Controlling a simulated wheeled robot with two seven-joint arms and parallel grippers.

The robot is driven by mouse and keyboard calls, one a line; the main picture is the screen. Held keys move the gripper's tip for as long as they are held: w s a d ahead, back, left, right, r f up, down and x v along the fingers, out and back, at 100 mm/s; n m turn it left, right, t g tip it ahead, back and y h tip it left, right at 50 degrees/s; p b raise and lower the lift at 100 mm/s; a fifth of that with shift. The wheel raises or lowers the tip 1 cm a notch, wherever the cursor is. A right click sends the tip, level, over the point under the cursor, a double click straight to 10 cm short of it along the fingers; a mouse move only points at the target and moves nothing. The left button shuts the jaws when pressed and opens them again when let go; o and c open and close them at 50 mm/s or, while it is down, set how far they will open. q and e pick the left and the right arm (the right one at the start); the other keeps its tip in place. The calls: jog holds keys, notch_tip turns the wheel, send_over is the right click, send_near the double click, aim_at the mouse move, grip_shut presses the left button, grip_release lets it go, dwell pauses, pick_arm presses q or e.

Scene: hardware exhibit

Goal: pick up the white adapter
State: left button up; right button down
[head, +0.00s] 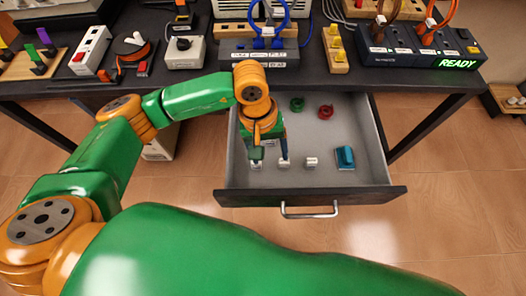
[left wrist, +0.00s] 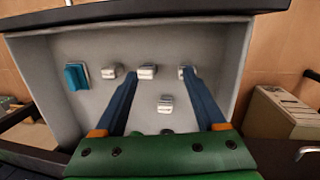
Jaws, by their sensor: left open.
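Several small white adapters lie in the open grey drawer; I cannot tell which one the task means. In the head view, one adapter (head: 311,162) lies beside a blue block (head: 345,158); it also shows in the left wrist view (left wrist: 111,71). Two more, a middle adapter (left wrist: 147,72) and an end adapter (left wrist: 187,72), are in the same row near the fingertips. Another adapter (left wrist: 166,104) is between the fingers in the picture. My left gripper (head: 270,158) is open, pointing down into the drawer; it also shows in the left wrist view (left wrist: 161,77). Contact is unclear. My right gripper is not visible.
A green round part (head: 297,104) and a red one (head: 326,112) lie farther back in the drawer (head: 232,183). The drawer has walls and a front handle (head: 310,213). The dark table (head: 210,83) above holds sockets, cables and a strip lit "READY" (head: 420,45).

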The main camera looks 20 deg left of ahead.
pick_arm(q)
jog(key=a, duration=0.1)
jog(key=w+a+y, duration=0.1)
jog(key=a, duration=0.1)
jog(key=a+y, duration=0.1)
jog(key=shift+w+a+f+m+t, duration=0.2)
jog(key=shift+f+m+t, duration=0.1)
jog(key=shift+f, duration=0.1)
jog(key=f, duration=0.3)
jog(key=f+p, duration=0.1)
jog(key=f, duration=0.1)
jog(key=shift+s+d+f, duration=0.25)
jog(key=shift+d+f, duration=0.1)
jog(key=shift+f, duration=0.35)
grip_shut()
